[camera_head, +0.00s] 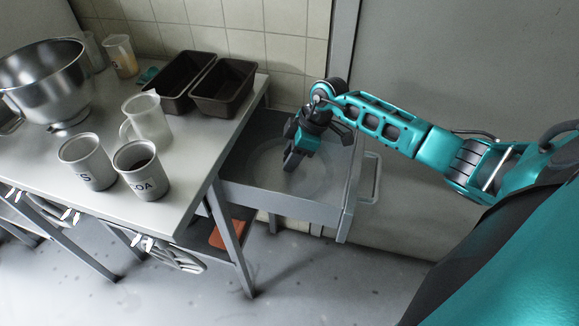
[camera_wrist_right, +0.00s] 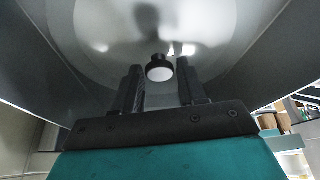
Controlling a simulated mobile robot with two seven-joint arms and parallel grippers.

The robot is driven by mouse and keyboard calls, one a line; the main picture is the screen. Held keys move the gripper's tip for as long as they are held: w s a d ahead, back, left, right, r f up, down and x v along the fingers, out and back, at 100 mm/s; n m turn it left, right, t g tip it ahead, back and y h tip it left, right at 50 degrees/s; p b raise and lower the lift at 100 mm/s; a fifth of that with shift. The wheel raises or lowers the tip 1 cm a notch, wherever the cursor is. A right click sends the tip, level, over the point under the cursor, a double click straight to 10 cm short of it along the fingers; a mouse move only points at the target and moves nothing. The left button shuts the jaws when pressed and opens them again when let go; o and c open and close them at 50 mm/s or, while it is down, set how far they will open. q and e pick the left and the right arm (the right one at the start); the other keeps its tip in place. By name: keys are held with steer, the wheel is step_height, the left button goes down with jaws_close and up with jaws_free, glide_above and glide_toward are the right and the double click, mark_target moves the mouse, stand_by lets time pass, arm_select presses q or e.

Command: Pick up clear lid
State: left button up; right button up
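The clear lid (camera_head: 312,178) lies in the open grey drawer (camera_head: 285,203) at the right end of the table. It is round and see-through, with a dark knob (camera_wrist_right: 158,67) that has a pale top. My right gripper (camera_head: 290,164) points down into the drawer over the lid and hides part of it. In the right wrist view my right gripper (camera_wrist_right: 160,82) is open, its two fingers apart. The knob shows between the fingertips, with a gap on either side. Whether the fingers reach down around it I cannot tell. My left gripper is not in view.
The drawer walls stand close around my right gripper. On the table (camera_head: 100,205) are a steel mixing bowl (camera_head: 45,85), two labelled metal cups (camera_head: 88,165), a clear jug (camera_head: 150,120) and dark loaf tins (camera_head: 222,88). Open floor (camera_head: 330,285) lies in front.

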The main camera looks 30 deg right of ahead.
jaws_close()
